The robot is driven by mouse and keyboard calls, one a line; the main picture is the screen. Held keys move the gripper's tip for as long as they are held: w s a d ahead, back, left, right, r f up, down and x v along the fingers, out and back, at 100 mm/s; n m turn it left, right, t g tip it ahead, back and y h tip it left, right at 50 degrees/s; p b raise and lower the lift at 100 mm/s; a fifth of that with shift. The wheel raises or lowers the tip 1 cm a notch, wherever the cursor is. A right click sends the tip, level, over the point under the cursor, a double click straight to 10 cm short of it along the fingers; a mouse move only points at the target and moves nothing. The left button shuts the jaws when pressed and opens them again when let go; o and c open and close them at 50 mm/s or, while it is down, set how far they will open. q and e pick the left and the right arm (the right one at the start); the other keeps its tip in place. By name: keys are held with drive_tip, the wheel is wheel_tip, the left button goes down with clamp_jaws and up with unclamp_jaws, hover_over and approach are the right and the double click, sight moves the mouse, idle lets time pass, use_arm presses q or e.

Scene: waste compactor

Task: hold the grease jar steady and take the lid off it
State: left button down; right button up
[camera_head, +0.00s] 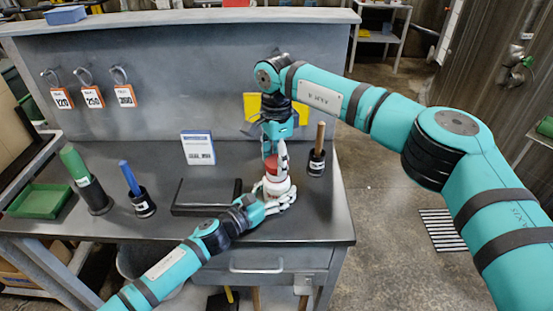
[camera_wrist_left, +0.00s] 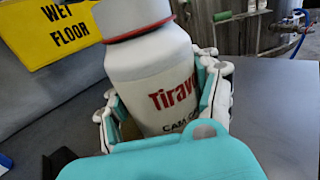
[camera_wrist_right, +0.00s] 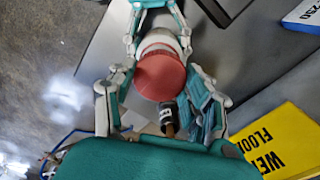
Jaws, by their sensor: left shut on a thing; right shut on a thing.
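The grease jar (camera_head: 270,189) is a white bottle with red lettering, upright near the right end of the grey workbench; the left wrist view shows its body (camera_wrist_left: 150,72) up close. My left gripper (camera_head: 281,196) is shut around the jar's body from the front. The red lid (camera_head: 272,171) sits on top of the jar and shows round in the right wrist view (camera_wrist_right: 159,76). My right gripper (camera_head: 277,160) reaches down from above and is shut on the lid, with fingers on either side of it. The contact points are partly hidden.
A black holder with a wooden handle (camera_head: 318,160) stands close right of the jar. A yellow wet-floor sign (camera_wrist_left: 50,32) is behind. The bench front edge is close.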

sight(276, 161)
drive_tip(key=shift+r, duration=2.05)
use_arm(q)
drive_tip(key=shift+c, duration=0.8)
unclamp_jaws()
